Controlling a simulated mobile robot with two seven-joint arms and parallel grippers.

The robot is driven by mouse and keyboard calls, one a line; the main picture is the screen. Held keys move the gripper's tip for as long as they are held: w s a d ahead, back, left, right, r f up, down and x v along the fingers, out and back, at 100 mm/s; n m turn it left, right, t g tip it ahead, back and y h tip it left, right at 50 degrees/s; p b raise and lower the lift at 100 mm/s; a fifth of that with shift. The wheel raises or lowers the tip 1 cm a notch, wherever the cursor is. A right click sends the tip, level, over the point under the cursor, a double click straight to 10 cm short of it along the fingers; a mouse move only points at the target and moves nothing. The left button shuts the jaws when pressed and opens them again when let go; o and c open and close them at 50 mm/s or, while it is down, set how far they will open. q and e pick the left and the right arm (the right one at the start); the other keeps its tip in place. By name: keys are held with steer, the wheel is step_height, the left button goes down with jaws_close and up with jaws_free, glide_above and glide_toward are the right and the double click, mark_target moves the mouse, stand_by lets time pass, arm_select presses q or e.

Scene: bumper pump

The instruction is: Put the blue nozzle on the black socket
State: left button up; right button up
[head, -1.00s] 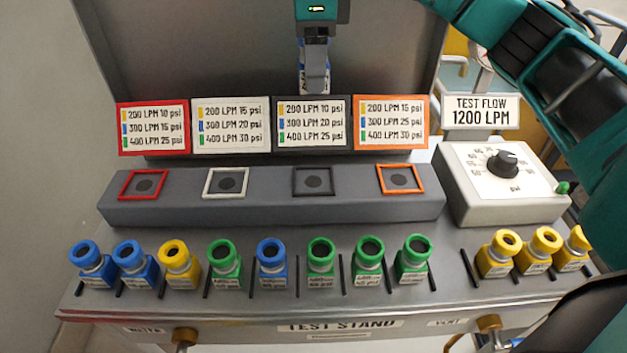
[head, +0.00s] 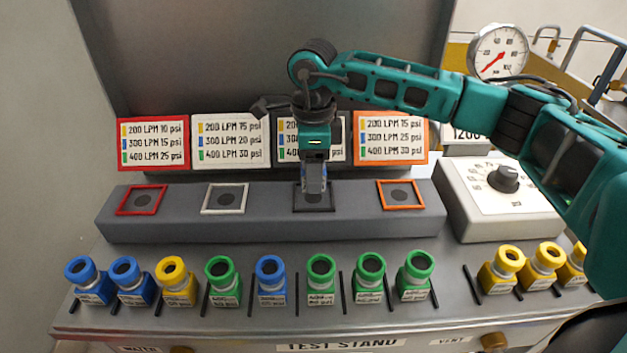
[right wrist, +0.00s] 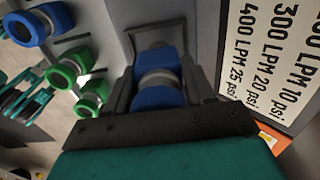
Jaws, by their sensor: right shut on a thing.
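My right gripper (head: 315,188) points down at the black-framed socket (head: 298,200), third from the left on the grey block. It is shut on a blue nozzle, seen between the fingers in the right wrist view (right wrist: 158,95). In that view the black socket's frame (right wrist: 160,27) lies just beyond the nozzle's far end. The nozzle is roughly lined up with the socket; I cannot tell whether it touches or is seated. The fingers hide most of the nozzle in the head view.
The red (head: 141,200), white (head: 225,198) and orange (head: 401,194) framed sockets are empty. Label cards stand behind. Blue, yellow and green nozzles stand in a front row, including a blue one (head: 270,280). A dial box (head: 500,200) is at the right.

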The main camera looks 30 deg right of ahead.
steer(key=shift+f, duration=1.55)
steer(key=shift+f, duration=0.1)
steer(key=o, duration=1.2)
steer(key=shift+r, duration=0.25)
step_height(320, 180, up, 12)
steer(key=shift+f, duration=0.1)
